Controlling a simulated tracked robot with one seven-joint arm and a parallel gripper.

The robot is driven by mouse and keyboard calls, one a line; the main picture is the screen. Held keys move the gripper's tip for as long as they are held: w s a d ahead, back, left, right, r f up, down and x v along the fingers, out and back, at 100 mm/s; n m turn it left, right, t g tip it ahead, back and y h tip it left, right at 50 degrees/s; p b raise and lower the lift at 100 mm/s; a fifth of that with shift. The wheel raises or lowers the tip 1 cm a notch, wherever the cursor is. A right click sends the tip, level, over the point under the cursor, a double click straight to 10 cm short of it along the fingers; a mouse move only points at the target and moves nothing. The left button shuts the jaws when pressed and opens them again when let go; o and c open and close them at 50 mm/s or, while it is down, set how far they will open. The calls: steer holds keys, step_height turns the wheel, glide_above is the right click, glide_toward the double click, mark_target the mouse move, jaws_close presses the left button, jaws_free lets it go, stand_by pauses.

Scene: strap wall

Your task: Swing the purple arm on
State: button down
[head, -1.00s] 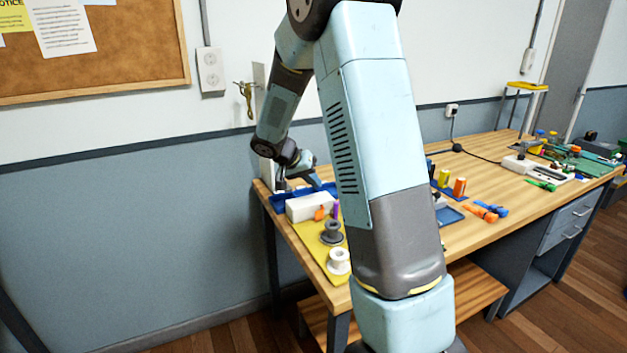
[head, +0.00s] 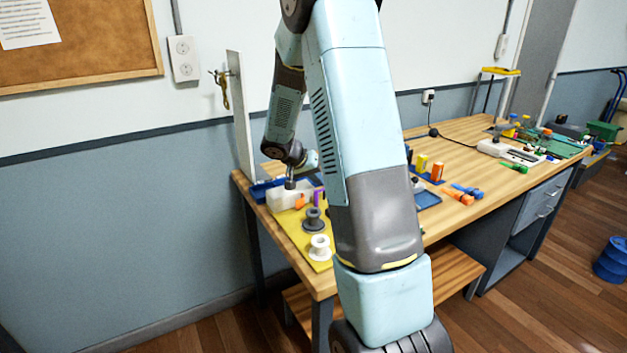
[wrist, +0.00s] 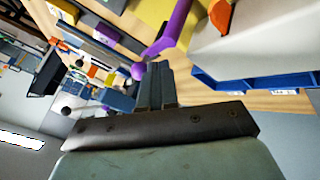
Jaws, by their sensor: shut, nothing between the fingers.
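The purple arm (wrist: 172,32) shows in the wrist view as a bent lever with a rounded knob at its end. The knob is just left of my gripper's fingertips (wrist: 157,68); I cannot tell whether they touch. My gripper's fingers are together with nothing between them. In the head view a small purple piece (head: 318,198) stands at the right end of a white block (head: 284,200), beside an orange piece (head: 300,202). My gripper (head: 290,184) is low over that block there, and its fingertips are too small to make out.
A yellow mat (head: 290,232) on the wooden bench holds a dark spool (head: 314,220) and a white spool (head: 320,246). A blue tray (head: 262,190) lies behind the block. An upright pale panel (head: 240,115) rises at the bench's left end.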

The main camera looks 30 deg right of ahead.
steer(key=shift+a, duration=0.2)
steer(key=shift+d, duration=0.15)
steer(key=shift+m+g, duration=0.3)
steer(key=shift+m, duration=0.2)
